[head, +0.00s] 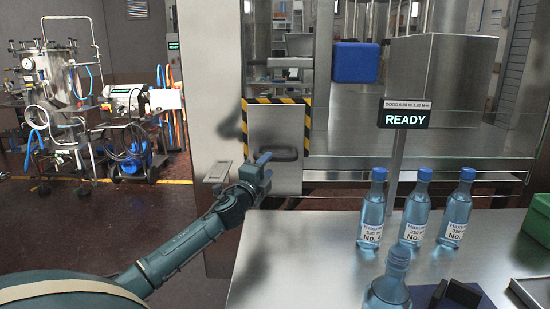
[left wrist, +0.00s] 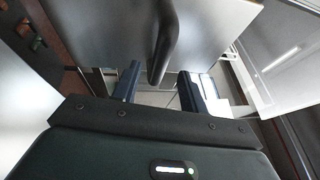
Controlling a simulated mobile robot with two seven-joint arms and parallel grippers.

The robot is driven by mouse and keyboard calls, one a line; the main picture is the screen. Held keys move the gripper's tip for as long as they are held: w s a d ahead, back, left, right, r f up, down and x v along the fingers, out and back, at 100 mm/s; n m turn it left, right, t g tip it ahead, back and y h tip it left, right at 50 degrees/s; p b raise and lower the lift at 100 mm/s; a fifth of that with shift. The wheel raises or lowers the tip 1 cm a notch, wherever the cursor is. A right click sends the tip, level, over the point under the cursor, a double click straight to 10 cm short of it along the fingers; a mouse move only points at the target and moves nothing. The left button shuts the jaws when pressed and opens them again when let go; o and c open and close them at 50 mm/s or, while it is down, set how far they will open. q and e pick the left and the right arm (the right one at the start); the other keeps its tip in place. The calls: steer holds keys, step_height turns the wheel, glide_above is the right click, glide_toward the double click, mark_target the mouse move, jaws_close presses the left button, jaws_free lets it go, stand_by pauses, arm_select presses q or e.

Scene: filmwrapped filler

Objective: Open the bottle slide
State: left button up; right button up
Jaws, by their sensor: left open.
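A brushed metal panel (head: 275,128) with a dark bar handle (head: 285,154) fills a frame of yellow and black stripes; it looks like the bottle slide. My left gripper (head: 265,165) is at the left end of the handle in the head view. In the left wrist view the left gripper (left wrist: 160,85) is open, and the dark curved handle (left wrist: 166,40) reaches down between its two blue fingers without visible grip. I cannot tell if a finger touches it. My right gripper is not in view.
Several blue bottles, one of them a front bottle (head: 388,285), stand on the metal table (head: 290,260). A sign reading READY (head: 403,119) stands on a post behind them. Glass panes (head: 350,110) lie right of the panel. A green box (head: 530,260) is at the right edge.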

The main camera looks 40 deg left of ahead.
mark_target(273, 160)
arm_select(q)
steer(key=shift+x, duration=2.85)
jaws_close()
